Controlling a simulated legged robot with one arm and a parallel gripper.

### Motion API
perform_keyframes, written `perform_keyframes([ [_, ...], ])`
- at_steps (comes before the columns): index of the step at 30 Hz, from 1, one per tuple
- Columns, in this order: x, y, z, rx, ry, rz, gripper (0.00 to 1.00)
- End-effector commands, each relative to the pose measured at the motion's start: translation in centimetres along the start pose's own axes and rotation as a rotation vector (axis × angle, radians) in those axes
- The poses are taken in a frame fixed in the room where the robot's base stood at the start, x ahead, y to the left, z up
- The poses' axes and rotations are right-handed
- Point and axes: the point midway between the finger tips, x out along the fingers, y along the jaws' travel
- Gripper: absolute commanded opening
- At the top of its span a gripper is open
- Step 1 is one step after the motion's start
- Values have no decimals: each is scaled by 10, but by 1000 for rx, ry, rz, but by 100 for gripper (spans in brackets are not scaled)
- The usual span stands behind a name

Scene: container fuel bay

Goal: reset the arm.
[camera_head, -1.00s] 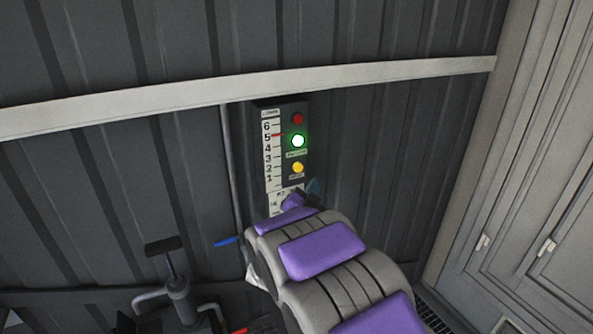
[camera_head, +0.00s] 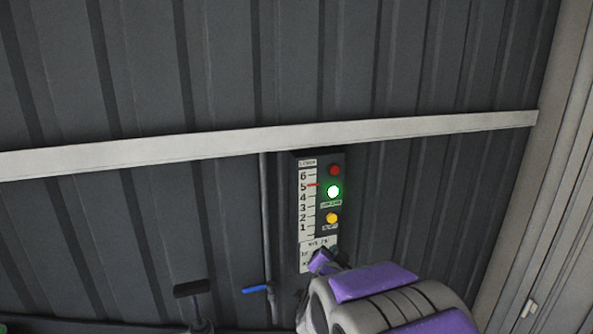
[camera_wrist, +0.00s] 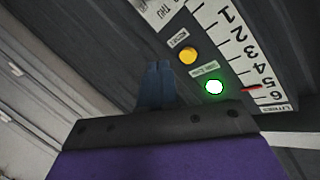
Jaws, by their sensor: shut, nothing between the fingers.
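My arm, grey with purple panels, rises from the bottom right of the head view and hides most of my gripper there. In the wrist view my gripper (camera_wrist: 157,75) shows as two dark blue fingers pressed together with nothing between them. It is in front of the dark wall, beside the gauge panel (camera_head: 320,185) and apart from it as far as I can tell. The panel carries a numbered litre scale (camera_head: 306,205) with a red mark at 5.
A vertical pipe (camera_head: 267,220) with a blue lever (camera_head: 257,289) runs left of the panel. A dark pump handle (camera_head: 191,288) stands at the lower left. A pale rail (camera_head: 200,148) crosses the corrugated wall, and pale doors (camera_head: 540,270) stand at the right.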

Motion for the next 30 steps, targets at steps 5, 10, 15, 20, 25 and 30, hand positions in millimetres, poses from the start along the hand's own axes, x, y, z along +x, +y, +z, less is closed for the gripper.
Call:
perform_keyframes([
  [5, -43, 5, 26, -82, -277, -1, 0],
  [10, -101, 24, 53, -196, -543, 12, 0],
  [15, -173, 56, 71, -323, -797, 44, 0],
  [20, -248, 97, 77, -449, -1024, 98, 0],
  [25, -333, 148, 74, -572, -1259, 187, 0],
  [30, -397, 185, 64, -648, -1426, 271, 0],
])
